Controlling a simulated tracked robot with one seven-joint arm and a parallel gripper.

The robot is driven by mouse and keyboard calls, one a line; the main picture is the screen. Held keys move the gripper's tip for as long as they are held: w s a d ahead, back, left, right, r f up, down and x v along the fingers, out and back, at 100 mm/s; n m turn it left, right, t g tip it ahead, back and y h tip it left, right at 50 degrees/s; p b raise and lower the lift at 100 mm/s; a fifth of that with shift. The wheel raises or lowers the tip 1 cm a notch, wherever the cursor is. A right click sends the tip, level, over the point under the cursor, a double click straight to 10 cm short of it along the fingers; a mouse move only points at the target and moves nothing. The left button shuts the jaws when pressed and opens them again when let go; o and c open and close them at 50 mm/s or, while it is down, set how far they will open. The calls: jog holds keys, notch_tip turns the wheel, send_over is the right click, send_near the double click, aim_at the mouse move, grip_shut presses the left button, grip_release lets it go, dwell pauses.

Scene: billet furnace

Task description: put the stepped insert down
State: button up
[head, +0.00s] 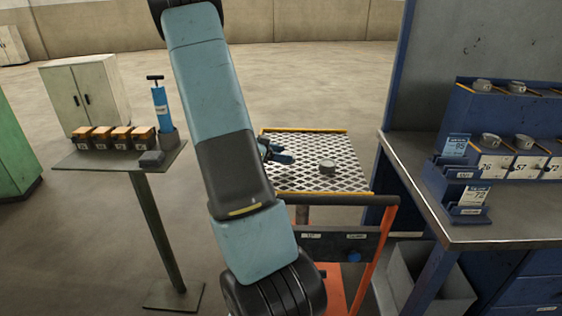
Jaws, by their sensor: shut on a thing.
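Whatever the gripper holds does not show either. A small grey round piece (327,167) sits on the mesh top (340,183) of an orange-framed cart, apart from anything else. I cannot tell whether it is a stepped insert. Similar grey pieces, one of them at the front (490,141), sit on the blue stepped rack (503,112) on the right bench.
The right bench (411,182) has a bare front strip. On the left, a stand (93,161) bears several orange boxes (121,138) and a blue pump-like tool (161,108).

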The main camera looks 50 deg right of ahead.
jog(key=shift+f, duration=1.5)
jog(key=o, duration=1.6)
jog(key=shift+f, duration=0.1)
